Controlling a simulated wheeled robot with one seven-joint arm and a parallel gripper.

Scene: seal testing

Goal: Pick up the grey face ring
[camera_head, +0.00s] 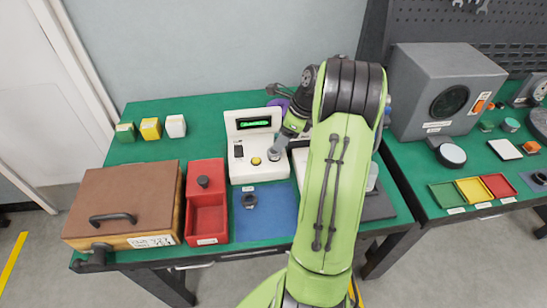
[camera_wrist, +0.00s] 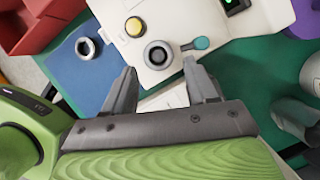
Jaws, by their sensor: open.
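A grey ring-shaped part (camera_head: 249,201) lies on the blue mat (camera_head: 279,213); it also shows in the wrist view (camera_wrist: 85,48), left of my gripper. A second round grey part with a dark centre (camera_wrist: 157,54) sits on the white tester (camera_wrist: 125,15), just beyond the gap between my fingertips. I cannot tell for sure which one is the face ring. My gripper (camera_wrist: 160,72) is open and empty, with its fingers over the white tester. The tester (camera_head: 278,171) has a green display and yellow button.
A red tray (camera_head: 207,221) and a brown-lidded case (camera_head: 121,197) stand left of the mat. Green, yellow and white blocks (camera_head: 151,128) stand at the back left. A grey speaker-like box (camera_head: 444,92) is at the right.

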